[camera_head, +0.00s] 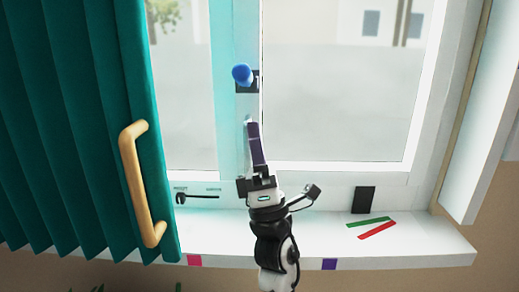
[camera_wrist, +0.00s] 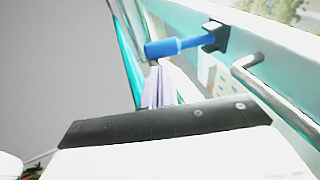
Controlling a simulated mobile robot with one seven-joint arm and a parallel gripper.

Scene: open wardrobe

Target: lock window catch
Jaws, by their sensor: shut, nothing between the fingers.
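A blue-handled catch (camera_head: 242,74) sits on a small dark plate on the pale teal middle post of the window. In the wrist view the blue handle (camera_wrist: 175,46) sticks out from its black base (camera_wrist: 215,37), on the far side of my fingers. My gripper (camera_head: 252,126) is below the catch, pointing up, with its purple fingers shut and empty. In the wrist view the fingers (camera_wrist: 154,90) show just under the blue handle, and I cannot tell whether they touch it. A grey metal bar handle (camera_wrist: 248,66) is on the frame to their right.
A green curtain (camera_head: 85,120) with a wooden handle (camera_head: 135,185) hangs at the left. A black slider (camera_head: 195,196) is on the lower frame. Green (camera_head: 368,222) and red (camera_head: 377,230) strips lie on the white sill (camera_head: 420,246), near a black block (camera_head: 364,200).

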